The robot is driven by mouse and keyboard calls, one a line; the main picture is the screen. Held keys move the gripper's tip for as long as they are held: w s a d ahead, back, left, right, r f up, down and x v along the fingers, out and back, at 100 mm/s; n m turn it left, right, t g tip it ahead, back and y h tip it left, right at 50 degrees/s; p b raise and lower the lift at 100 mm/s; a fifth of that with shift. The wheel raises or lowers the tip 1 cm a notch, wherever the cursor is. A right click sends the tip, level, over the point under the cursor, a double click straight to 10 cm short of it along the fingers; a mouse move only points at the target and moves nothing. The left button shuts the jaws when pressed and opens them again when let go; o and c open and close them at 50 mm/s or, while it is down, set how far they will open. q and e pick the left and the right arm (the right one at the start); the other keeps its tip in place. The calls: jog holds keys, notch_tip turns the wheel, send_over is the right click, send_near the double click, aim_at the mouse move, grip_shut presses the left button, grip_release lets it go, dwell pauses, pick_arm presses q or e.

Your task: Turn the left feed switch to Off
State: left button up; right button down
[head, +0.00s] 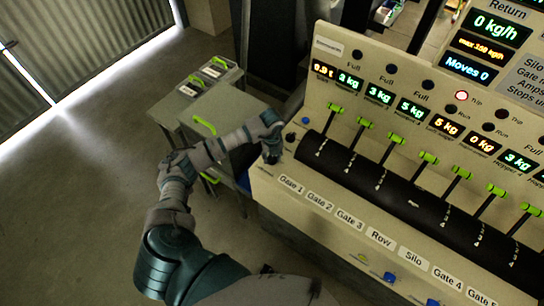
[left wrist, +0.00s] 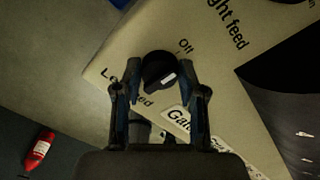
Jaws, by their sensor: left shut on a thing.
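The left feed switch (left wrist: 157,67) is a round black knob with a white mark, on the cream panel beside the Gate 1 label. In the left wrist view the white mark is on the knob's lower right side, while the word Off is printed up and right of the knob. The words Left feed are partly hidden behind my fingers. My left gripper (head: 271,157) is at the panel's left end in the head view, with one finger on each side of the knob, shut on it. In the head view the knob is hidden by the gripper. My right gripper is not in view.
A row of green-tipped levers (head: 397,138) rises from a black curved cover right of my gripper. Lit displays (head: 411,108) stand behind. A grey cabinet (head: 215,110) with trays is left of the panel. A red extinguisher (left wrist: 39,151) shows in the left wrist view.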

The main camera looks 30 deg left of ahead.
pick_arm(q)
jog(key=shift+s+f, duration=0.2)
jog(key=shift+f, duration=0.05)
jog(key=o, duration=1.1)
jog(key=shift+w, duration=0.1)
jog(key=shift+o, duration=0.2)
jog(key=shift+w+r, duration=0.1)
jog(key=shift+r, duration=0.35)
notch_tip(320, 180, up, 11)
jog(key=shift+a, duration=0.1)
